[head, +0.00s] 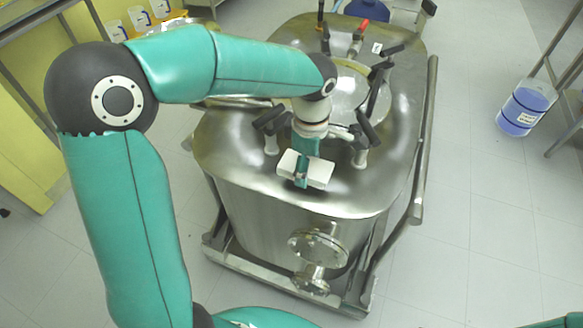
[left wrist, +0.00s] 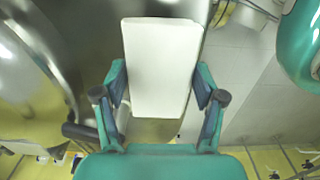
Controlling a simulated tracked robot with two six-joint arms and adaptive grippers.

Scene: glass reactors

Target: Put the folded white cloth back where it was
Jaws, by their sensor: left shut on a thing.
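The folded white cloth (head: 317,173) is a small white block at the front part of the steel vessel's top (head: 235,150) in the head view. My left gripper (head: 301,176) is shut on it, with its teal fingers over the cloth's middle. In the left wrist view the cloth (left wrist: 162,65) stands between the two fingers of the left gripper (left wrist: 160,85), with the vessel's steel surface behind it on the left. Whether the cloth touches the vessel's top or is held just above it, I cannot tell. My right gripper is not in view.
Black-handled clamps (head: 368,128) and a round lid (head: 350,90) stand on the vessel behind the cloth. A flanged outlet (head: 318,245) sticks out at the front. A blue-and-white container (head: 526,107) is at the right.

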